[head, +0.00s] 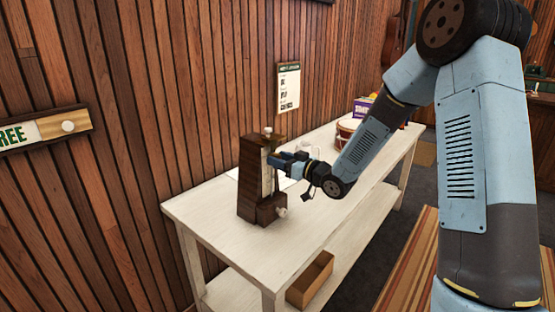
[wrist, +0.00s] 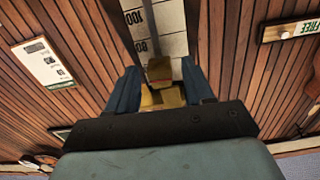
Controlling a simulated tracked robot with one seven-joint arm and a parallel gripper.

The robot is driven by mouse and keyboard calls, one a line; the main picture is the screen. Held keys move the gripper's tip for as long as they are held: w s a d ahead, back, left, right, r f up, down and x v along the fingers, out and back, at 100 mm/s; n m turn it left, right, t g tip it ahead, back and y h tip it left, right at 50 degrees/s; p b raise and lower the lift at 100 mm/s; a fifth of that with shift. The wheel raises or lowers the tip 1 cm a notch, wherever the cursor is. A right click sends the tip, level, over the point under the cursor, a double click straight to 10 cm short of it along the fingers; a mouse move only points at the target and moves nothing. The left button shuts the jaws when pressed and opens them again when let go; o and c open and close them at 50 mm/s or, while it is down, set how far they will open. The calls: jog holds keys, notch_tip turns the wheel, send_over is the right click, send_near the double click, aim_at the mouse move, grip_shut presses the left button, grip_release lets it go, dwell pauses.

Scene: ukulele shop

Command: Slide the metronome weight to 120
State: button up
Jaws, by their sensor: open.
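The metronome (head: 251,180) is a tall dark wooden case standing upright on the white table, with a pale scale on its front. In the wrist view the scale (wrist: 170,45) shows the marks 100 and 80. A brass-coloured piece (wrist: 162,98), which looks like the weight, lies between my fingers near the 80 mark, with a darker brown part at its top. My gripper (wrist: 160,88) is open, with one blue finger on each side of it. I cannot tell if either finger touches it. In the head view my gripper (head: 277,160) is at the scale's front.
The white table (head: 205,212) runs along the wood-panelled wall. A drum (head: 347,131) and a purple box (head: 362,106) stand at its far end. An open cardboard box (head: 310,279) is on the lower shelf. A poster (head: 288,88) hangs above the table.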

jog(key=shift+w+a, duration=0.45)
jog(key=shift+a, duration=0.15)
grip_shut()
dwell(0.3)
